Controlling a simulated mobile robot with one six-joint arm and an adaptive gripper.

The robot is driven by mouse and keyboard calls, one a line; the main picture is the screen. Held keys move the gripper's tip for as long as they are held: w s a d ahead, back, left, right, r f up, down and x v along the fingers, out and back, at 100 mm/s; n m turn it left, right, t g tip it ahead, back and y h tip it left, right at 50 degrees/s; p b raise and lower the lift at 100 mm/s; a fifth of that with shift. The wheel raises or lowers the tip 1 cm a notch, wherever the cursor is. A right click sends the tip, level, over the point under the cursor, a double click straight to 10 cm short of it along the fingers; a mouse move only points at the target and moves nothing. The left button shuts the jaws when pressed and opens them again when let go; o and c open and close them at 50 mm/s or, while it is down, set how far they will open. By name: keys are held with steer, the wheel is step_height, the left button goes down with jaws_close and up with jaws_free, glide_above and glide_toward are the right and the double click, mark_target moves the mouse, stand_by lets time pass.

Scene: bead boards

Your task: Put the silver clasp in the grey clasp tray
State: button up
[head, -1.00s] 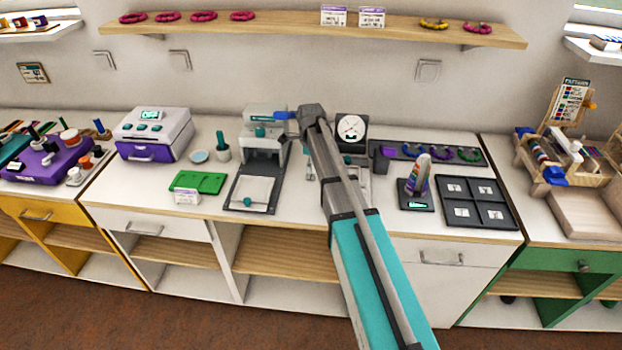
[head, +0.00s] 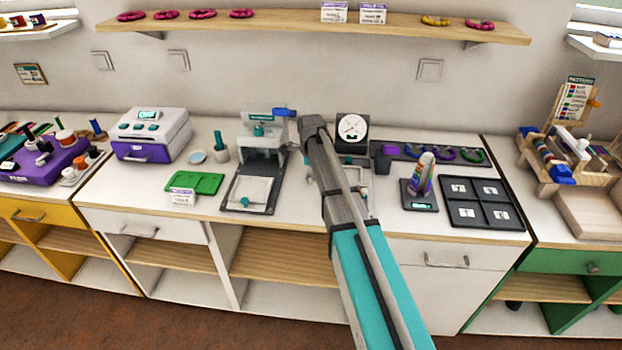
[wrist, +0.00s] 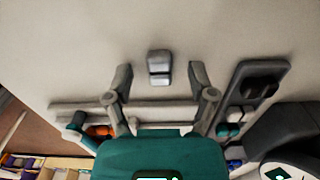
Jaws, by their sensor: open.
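A small silver-grey block, which looks like the silver clasp (wrist: 159,67), lies on a pale surface in the wrist view. My gripper (wrist: 160,78) is open, with one finger to each side of the block and clear space between. In the head view my arm covers the gripper and the clasp. A dark grey tray with four compartments (head: 443,203) lies on the counter at the right, with a small pale label in each compartment. I cannot tell whether this is the grey clasp tray.
A round dial gauge (head: 352,129) stands behind my arm. A press with a teal knob (head: 262,145) is to the left. A long grey holder (wrist: 243,75) lies right of the fingers.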

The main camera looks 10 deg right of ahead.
jaws_close()
stand_by(0.5)
steer(key=shift+r, duration=0.2)
step_height(320, 180, up, 2)
steer(key=p, duration=0.2)
steer(key=shift+r+p, duration=0.1)
steer(key=shift+p, duration=0.25)
steer(key=s+r+p, duration=1)
steer(key=s, duration=0.4)
steer(key=shift+r, duration=0.2)
